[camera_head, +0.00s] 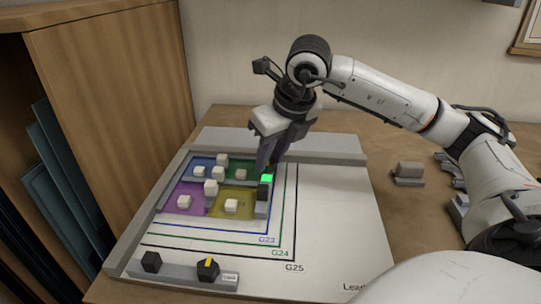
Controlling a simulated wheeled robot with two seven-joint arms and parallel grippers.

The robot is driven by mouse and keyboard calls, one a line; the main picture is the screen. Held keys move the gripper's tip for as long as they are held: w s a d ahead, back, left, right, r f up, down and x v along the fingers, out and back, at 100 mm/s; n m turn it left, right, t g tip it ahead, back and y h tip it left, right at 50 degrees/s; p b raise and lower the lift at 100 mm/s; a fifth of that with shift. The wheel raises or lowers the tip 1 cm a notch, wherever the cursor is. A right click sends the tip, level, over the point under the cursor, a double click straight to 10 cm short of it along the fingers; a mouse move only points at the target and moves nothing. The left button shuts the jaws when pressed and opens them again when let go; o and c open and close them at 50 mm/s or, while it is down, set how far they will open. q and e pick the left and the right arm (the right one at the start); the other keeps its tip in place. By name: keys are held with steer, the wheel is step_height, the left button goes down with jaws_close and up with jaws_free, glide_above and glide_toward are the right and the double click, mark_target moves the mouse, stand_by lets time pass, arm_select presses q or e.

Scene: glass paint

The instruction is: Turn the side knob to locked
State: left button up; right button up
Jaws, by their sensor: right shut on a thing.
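A board on the table holds a square panel with blue, green, purple and yellow quarters. At the panel's right edge stands a dark block with a bright green top (266,181), which I take to be the side knob. My right gripper (265,165) reaches down from above, its dark fingers shut at the block's top. The fingers hide part of the knob, so its exact turn position cannot be told. My left gripper is not in view.
Several white cubes (231,206) sit on the panel. A grey strip (175,275) at the board's front bears a black knob (151,262) and a yellow-marked knob (208,269). Grey blocks (409,172) stand on the table at right. A wooden cabinet (110,90) rises at left.

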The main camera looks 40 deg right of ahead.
steer(key=o, duration=1)
steer(key=shift+o, duration=0.2)
steer(key=shift+r, duration=0.15)
steer(key=p+v, duration=0.1)
steer(key=v, duration=0.9)
steer(key=shift+s, duration=0.1)
